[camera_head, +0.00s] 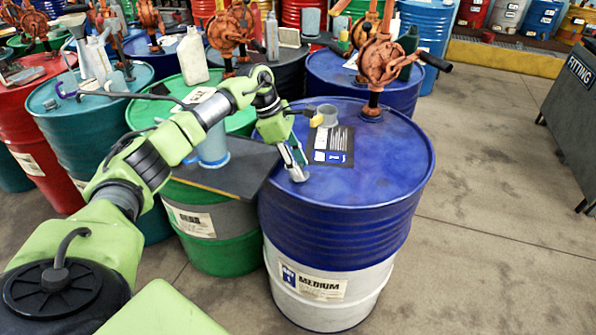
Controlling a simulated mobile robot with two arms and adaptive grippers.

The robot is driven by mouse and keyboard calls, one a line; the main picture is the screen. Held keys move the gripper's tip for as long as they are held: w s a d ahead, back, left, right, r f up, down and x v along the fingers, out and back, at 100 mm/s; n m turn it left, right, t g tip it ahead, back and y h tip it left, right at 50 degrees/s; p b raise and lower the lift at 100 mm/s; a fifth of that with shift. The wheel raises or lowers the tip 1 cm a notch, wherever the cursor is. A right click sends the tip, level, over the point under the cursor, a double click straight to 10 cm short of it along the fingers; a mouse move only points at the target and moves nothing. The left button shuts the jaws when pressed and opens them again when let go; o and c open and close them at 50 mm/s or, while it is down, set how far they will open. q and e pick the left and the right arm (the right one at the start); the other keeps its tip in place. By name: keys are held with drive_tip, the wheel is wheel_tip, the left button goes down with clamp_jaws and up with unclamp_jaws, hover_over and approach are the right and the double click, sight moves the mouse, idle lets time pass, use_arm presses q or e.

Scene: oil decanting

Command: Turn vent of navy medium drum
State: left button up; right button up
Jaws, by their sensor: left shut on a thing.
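The navy medium drum (340,237) stands at centre right, with a navy upper part, a white lower band and a label (313,283) reading MEDIUM. My left gripper (297,174) reaches down to the near left part of its lid. Its fingers are shut on the small vent (300,177), which is mostly hidden between and under the fingertips. A rust-orange hand pump (385,62) stands at the back of the lid. My right gripper is not in view.
A green drum (215,240) with a dark board (225,170) and blue jug (212,148) is close on the left. The floor (480,210) to the right is clear.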

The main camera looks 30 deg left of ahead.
use_arm(q)
drive_tip(key=m+g+b, duration=0.1)
drive_tip(key=m, duration=0.2)
drive_tip(key=shift+w+b, duration=0.15)
drive_tip(key=shift+b, duration=0.15)
drive_tip(key=shift+m+g+b, duration=0.45)
drive_tip(key=shift+m+g, duration=0.05)
drive_tip(key=shift+m, duration=0.9)
drive_tip(key=o, duration=1.1)
drive_tip(key=v, duration=1.2)
drive_tip(key=shift+w+a, duration=0.1)
drive_tip(key=shift+a, duration=0.1)
